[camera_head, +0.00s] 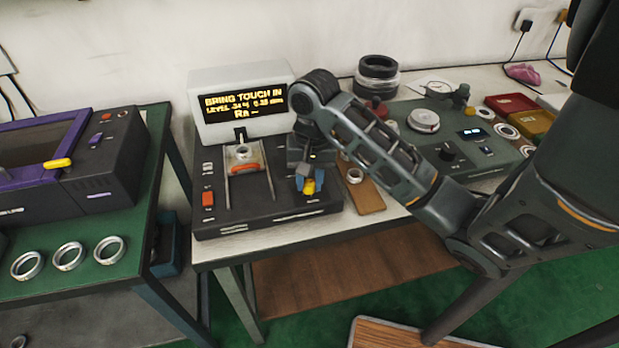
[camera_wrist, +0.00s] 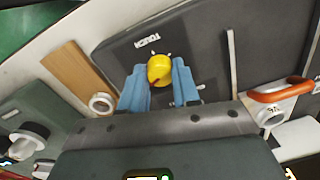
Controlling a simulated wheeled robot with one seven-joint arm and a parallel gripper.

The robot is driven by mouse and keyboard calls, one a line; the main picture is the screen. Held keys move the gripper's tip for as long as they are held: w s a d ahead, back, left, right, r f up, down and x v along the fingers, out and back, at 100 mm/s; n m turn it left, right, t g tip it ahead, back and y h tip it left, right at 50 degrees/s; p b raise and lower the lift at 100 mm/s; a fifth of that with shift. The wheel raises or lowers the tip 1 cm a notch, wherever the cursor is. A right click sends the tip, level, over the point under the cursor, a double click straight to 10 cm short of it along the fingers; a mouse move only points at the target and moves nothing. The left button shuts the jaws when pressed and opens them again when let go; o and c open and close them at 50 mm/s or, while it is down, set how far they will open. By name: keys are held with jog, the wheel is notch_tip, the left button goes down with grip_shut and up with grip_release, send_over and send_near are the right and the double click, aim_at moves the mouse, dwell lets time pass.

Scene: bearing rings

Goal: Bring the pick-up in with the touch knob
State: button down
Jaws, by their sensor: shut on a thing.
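The yellow touch knob (camera_wrist: 159,70) sits on the dark top of the tester (camera_head: 270,207), beside the word TOUCH in the wrist view. My gripper (camera_wrist: 158,78) has its blue fingers on both sides of the knob and is shut on it. In the head view the knob (camera_head: 309,187) shows just below my gripper (camera_head: 309,182). A bearing ring (camera_head: 242,153) sits on the tester between two rails, with an orange-red piece (camera_head: 244,169) in front of it. The pick-up's tip is too small to tell whether it touches the ring. The display (camera_head: 243,102) reads "BRING TOUCH IN".
A red switch (camera_head: 208,199) is at the tester's left. A wooden strip (camera_head: 368,196) with a ring (camera_head: 354,175) lies to the right, before a green-grey device (camera_head: 455,150). Several rings (camera_head: 68,256) lie on the left green bench. Coloured bins (camera_head: 510,104) stand far right.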

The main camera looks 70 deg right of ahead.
aim_at(310, 183)
dwell(0.5)
jog(key=c, duration=0.8)
grip_release()
notch_tip(310, 183, up, 8)
jog(key=p, duration=0.3)
jog(key=shift+s+f, duration=0.1)
